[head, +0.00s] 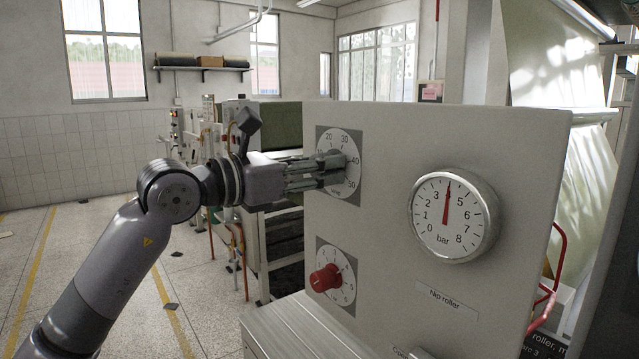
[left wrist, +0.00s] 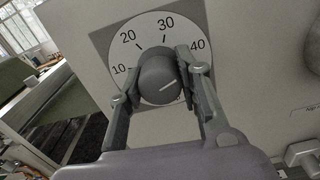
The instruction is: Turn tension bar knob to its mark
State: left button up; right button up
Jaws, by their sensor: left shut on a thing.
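A grey round knob (left wrist: 156,80) sits on a white dial (left wrist: 137,36) numbered in tens, with 10, 20, 30 and 40 showing in the left wrist view. The same dial (head: 348,140) is at the upper left of the light grey panel in the head view. My left gripper (head: 340,168) comes in from the left and is shut on the grey knob, one finger on each side. The white line on the knob points right and a little up in the left wrist view. In the head view the gripper hides the knob. My right gripper is not in view.
Below on the panel (head: 400,135) is a red knob (head: 325,278) on a smaller white dial. Machinery stands behind my arm.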

pick_arm(q)
jog(key=n+b, duration=0.2)
jog(key=n, duration=0.2)
jog(key=shift+f+n+b, duration=0.15)
jog(key=shift+n+b, duration=0.15)
jog(key=shift+b, duration=0.1)
jog(key=n+b, duration=0.2)
jog(key=n, duration=0.2)
jog(key=shift+n, duration=0.3)
jog(key=n+b, duration=0.3)
jog(key=n, duration=0.2)
jog(key=n+b, duration=0.1)
jog(key=n, duration=0.3)
jog(key=shift+b, duration=0.35)
jog(key=shift+n, duration=0.4)
jog(key=o, duration=1.2)
jog(key=shift+a, duration=0.1)
jog(key=v, duration=1.2)
